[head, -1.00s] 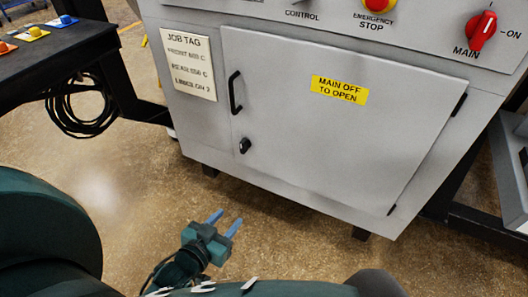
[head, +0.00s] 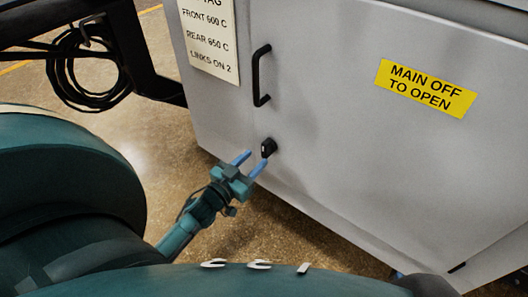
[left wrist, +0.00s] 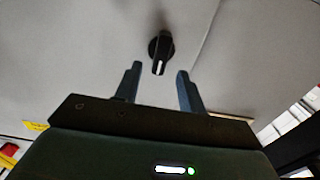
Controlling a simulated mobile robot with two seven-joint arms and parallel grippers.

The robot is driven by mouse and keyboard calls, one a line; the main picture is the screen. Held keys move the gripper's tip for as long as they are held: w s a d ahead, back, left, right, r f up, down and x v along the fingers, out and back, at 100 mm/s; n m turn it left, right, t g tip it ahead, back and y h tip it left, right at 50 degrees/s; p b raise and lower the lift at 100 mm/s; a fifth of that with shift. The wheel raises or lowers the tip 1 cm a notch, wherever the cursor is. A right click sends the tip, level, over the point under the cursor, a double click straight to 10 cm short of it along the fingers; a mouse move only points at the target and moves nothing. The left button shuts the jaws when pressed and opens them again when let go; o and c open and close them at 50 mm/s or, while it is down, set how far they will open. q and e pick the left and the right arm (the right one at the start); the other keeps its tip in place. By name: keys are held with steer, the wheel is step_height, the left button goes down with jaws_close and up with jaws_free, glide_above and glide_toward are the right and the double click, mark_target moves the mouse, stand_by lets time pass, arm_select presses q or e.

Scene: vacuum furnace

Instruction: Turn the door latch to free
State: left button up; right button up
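The door latch (head: 268,148) is a small black knob with a pale mark, on the lower left part of the grey cabinet door (head: 350,165), below the black door handle (head: 261,75). My left gripper (head: 252,164) is open, with its two blue fingers pointing at the latch. In the left wrist view the latch (left wrist: 160,52) shows between and just beyond the fingertips of the left gripper (left wrist: 159,72); I see no contact. The door looks shut. My right gripper is not in view.
A yellow sign (head: 426,88) on the door reads MAIN OFF TO OPEN. A job tag (head: 208,35) is on the panel left of the door. A black frame with coiled cable (head: 85,70) stands at the left.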

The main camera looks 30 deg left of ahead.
mark_target(263, 151)
arm_select(q)
steer(key=shift+w+d+b, duration=0.2)
steer(key=shift+w+b, duration=0.15)
steer(key=shift+w, duration=2.35)
steer(key=shift+c, duration=0.6)
jaws_close()
